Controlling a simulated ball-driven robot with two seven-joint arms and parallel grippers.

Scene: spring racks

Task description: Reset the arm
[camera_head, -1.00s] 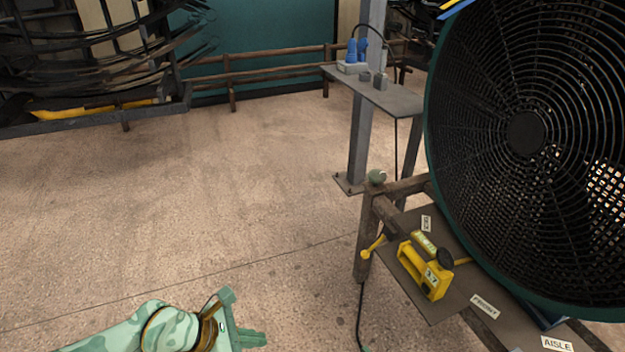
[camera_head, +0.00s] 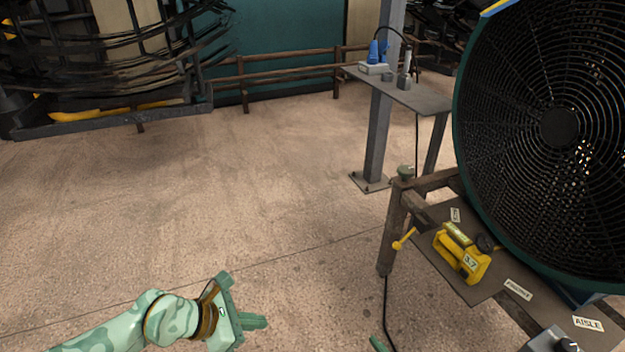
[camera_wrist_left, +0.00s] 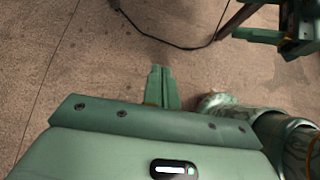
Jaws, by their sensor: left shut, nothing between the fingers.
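My left gripper (camera_head: 255,321) is low in the head view, over bare floor. Its green fingers are together with nothing between them. In the left wrist view its fingers (camera_wrist_left: 162,86) stick up past the wide green gripper body, with only floor behind them. A green fingertip (camera_head: 378,343), which looks like my right gripper, just enters the head view at the bottom edge. In the left wrist view a green finger (camera_wrist_left: 257,35) and part of its body show at the top right; its jaw opening cannot be made out.
A wooden stand (camera_head: 392,235) at right bears a yellow device (camera_head: 462,252) and labels beside a large round black grille (camera_head: 545,90). A cable (camera_head: 386,310) hangs to the floor. A grey shelf (camera_head: 425,98) is behind. The floor at left and middle is clear.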

